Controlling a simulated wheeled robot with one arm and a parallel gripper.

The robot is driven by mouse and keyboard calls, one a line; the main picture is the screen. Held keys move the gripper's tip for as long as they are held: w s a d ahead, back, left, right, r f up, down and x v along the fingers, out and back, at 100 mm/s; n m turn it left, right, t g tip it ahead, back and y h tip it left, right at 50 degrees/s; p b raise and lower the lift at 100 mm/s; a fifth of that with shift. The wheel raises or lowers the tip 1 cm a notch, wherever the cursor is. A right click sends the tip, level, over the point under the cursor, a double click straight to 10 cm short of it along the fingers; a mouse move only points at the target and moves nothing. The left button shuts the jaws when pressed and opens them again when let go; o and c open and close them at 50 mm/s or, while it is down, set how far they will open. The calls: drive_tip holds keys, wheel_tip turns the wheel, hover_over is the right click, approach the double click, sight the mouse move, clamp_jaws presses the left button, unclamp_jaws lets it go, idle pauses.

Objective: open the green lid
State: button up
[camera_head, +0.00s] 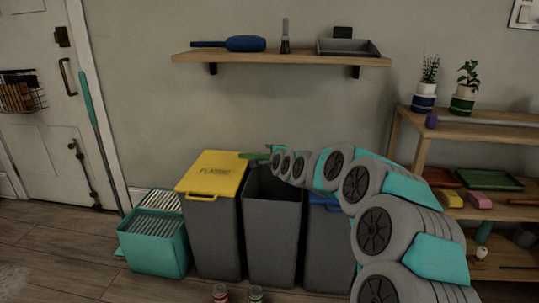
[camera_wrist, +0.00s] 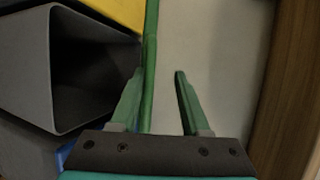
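The green lid (camera_head: 255,156) is raised off the middle grey bin (camera_head: 272,222), whose top is open. In the wrist view the lid (camera_wrist: 150,50) appears edge-on as a thin green strip, standing roughly upright between the bin mouth (camera_wrist: 95,75) and the wall. My gripper (camera_head: 272,150) is above the back of the bin. In the wrist view my gripper (camera_wrist: 160,72) is open, with its two fingers apart. The strip runs beside the left finger, on the inner side; I cannot tell whether they touch. My arm hides most of the lid in the head view.
A yellow-lidded bin (camera_head: 213,173) stands to the left and a blue-lidded bin (camera_head: 328,235) to the right, partly behind my arm. A wall shelf (camera_head: 285,58) is above. A wooden rack (camera_head: 480,130) stands right.

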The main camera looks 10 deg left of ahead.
drive_tip(key=s+d+r+p, duration=0.2)
drive_tip(key=s+d+r, duration=0.1)
drive_tip(key=s+r, duration=0.2)
drive_tip(key=shift+s, duration=0.75)
drive_tip(key=shift+d, duration=0.1)
idle(0.6)
